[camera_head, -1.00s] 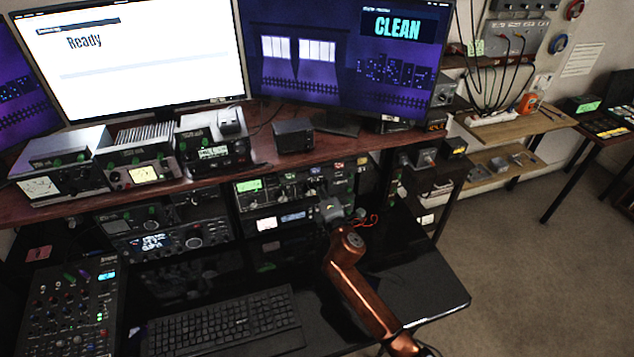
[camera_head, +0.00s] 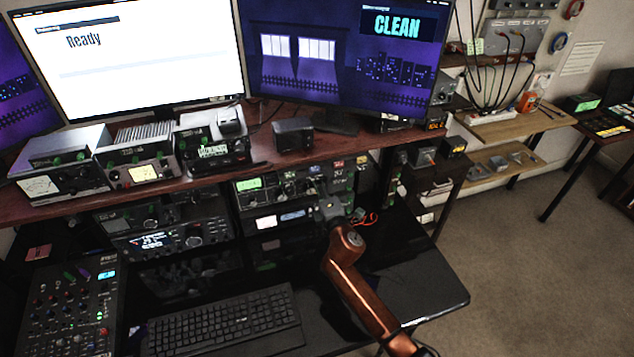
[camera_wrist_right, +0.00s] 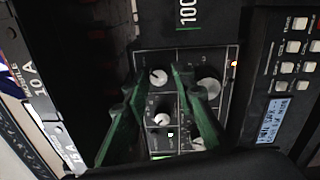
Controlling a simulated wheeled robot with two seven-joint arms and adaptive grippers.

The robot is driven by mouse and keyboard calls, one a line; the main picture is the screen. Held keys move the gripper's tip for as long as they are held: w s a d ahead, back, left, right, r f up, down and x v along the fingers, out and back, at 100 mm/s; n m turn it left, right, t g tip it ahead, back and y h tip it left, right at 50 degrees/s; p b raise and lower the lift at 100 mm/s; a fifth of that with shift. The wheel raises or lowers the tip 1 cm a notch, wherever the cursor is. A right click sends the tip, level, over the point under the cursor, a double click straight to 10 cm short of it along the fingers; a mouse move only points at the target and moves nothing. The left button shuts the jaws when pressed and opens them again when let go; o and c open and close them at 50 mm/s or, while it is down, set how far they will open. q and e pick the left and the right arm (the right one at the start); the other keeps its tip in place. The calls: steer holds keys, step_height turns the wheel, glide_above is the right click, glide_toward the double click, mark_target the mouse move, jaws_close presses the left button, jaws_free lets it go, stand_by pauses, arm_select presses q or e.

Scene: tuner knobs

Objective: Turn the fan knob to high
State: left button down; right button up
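My right arm reaches to the shelf units under the desk, and its gripper (camera_head: 329,208) is close to the front of the right-hand rack (camera_head: 290,190) in the head view. In the right wrist view my gripper (camera_wrist_right: 156,78) has two green fingers spread apart, in front of a dark panel with several knobs. A small white-faced knob (camera_wrist_right: 158,77) shows between the fingertips, and another knob (camera_wrist_right: 162,119) shows below it. A larger grey knob (camera_wrist_right: 209,84) is right of the right finger. I cannot read which knob is the fan knob. My left gripper is out of view.
A unit with buttons and a lit display (camera_wrist_right: 270,118) borders the panel on the right. A keyboard (camera_head: 222,320) and a mixer (camera_head: 72,305) lie on the desk in front. Small radios (camera_head: 213,145) stand on the wooden shelf above.

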steer(key=v, duration=1.2)
steer(key=shift+f, duration=0.15)
